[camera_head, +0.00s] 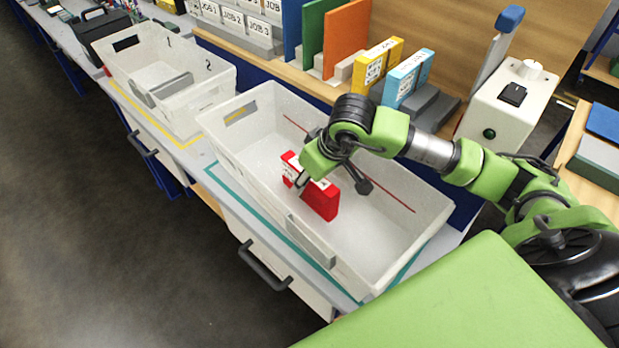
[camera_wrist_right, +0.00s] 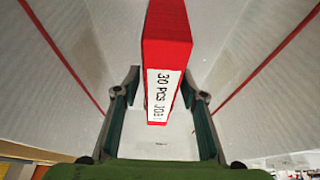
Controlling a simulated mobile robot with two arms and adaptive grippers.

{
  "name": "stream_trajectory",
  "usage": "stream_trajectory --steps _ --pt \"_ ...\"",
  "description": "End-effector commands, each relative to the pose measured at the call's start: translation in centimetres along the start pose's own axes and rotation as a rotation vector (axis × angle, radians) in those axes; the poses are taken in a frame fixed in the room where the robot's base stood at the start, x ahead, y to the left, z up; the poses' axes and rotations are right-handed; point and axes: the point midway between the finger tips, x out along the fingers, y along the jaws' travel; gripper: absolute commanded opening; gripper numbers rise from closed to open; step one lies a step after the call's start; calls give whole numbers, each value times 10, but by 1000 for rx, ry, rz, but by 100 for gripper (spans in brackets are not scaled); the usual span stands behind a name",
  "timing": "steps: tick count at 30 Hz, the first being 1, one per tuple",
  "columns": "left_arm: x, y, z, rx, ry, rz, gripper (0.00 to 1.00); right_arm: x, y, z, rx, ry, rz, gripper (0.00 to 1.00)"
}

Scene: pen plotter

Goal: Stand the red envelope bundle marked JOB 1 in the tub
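The red envelope bundle (camera_head: 320,200) stands inside the white tub (camera_head: 262,205), on its floor near the middle. Its white label faces my right wrist camera and reads "30 PCS JOB" with a partly cut-off number; the bundle (camera_wrist_right: 167,40) fills the middle of that view. My right gripper (camera_head: 332,184) is down in the tub from above, one finger on each side of the bundle. In the right wrist view the fingers (camera_wrist_right: 162,85) are spread, with small gaps beside the bundle. My left gripper is out of view.
A second white tub (camera_head: 150,75), numbered 1 and 2, stands at the upper left. Yellow (camera_head: 378,66) and blue (camera_head: 407,78) bundles stand in a rack behind the tub. A white machine (camera_head: 505,105) stands at the right. The tub floor around the bundle looks clear.

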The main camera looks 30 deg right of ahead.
Motion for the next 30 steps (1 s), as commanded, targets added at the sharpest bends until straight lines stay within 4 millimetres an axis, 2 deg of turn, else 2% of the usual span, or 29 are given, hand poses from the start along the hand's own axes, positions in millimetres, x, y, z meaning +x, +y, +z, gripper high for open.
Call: stream_trajectory --steps 2,5,12,18,24,30 --pt "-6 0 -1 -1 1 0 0 -6 0 -2 0 1 0 38" --pt "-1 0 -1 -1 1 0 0 -21 2 -2 -2 5 3 38" --pt "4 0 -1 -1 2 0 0 -75 1 -2 -2 6 2 38" --pt "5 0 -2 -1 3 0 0 -109 1 -2 0 4 1 38" --pt "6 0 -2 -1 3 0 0 -122 0 -1 0 1 0 38" --pt "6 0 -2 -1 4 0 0 -123 0 -1 0 -1 0 38"
